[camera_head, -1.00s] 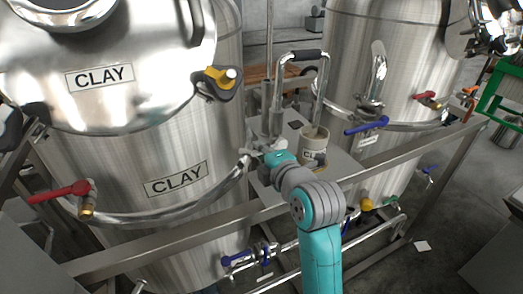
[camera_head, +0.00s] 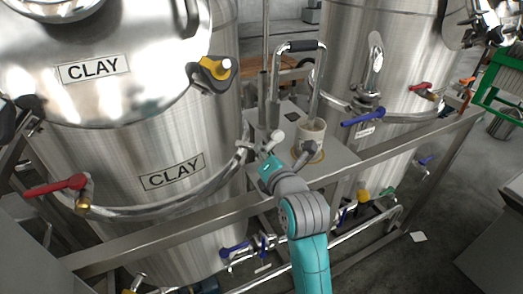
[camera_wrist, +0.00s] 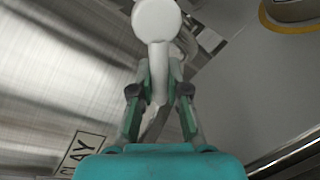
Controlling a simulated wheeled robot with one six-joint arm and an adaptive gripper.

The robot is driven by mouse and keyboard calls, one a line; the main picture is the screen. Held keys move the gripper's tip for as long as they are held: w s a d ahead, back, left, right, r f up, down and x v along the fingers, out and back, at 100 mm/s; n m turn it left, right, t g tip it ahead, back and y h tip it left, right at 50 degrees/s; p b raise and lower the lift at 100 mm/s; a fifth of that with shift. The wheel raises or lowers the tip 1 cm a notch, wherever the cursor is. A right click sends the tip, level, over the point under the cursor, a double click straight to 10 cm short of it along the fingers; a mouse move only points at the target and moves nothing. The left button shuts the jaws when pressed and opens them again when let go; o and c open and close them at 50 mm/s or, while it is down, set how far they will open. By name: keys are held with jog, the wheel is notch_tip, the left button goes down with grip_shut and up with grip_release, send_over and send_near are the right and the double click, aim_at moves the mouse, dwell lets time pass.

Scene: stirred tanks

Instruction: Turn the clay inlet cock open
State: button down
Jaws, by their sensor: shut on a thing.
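The clay tank (camera_head: 120,140), a steel vessel with two CLAY labels, stands at the left. Its curved inlet pipe (camera_head: 170,206) runs up to the cock beside the tank wall. The clay inlet cock's pale handle (camera_head: 277,136) shows just beyond my gripper (camera_head: 263,155). In the wrist view the handle (camera_wrist: 157,18) has a round end and a narrow stem. The stem lies between the fingers of my gripper (camera_wrist: 159,72), which is shut on it. The cock's body is mostly hidden behind the fingers and handle.
A cup (camera_head: 310,138) stands close right of my gripper on a steel platform (camera_head: 330,168). A steel frame rail (camera_head: 160,235) crosses in front. A red-handled valve (camera_head: 60,186) is at left and a blue-handled valve (camera_head: 362,117) at right.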

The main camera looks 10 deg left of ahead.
jog(key=shift+w+d+f+n, duration=0.1)
jog(key=shift+f+n, duration=0.1)
jog(key=shift+n, duration=0.1)
dwell(0.4)
jog(key=c, duration=1.1)
grip_release()
jog(key=shift+c, duration=0.2)
jog(key=v, duration=1.2)
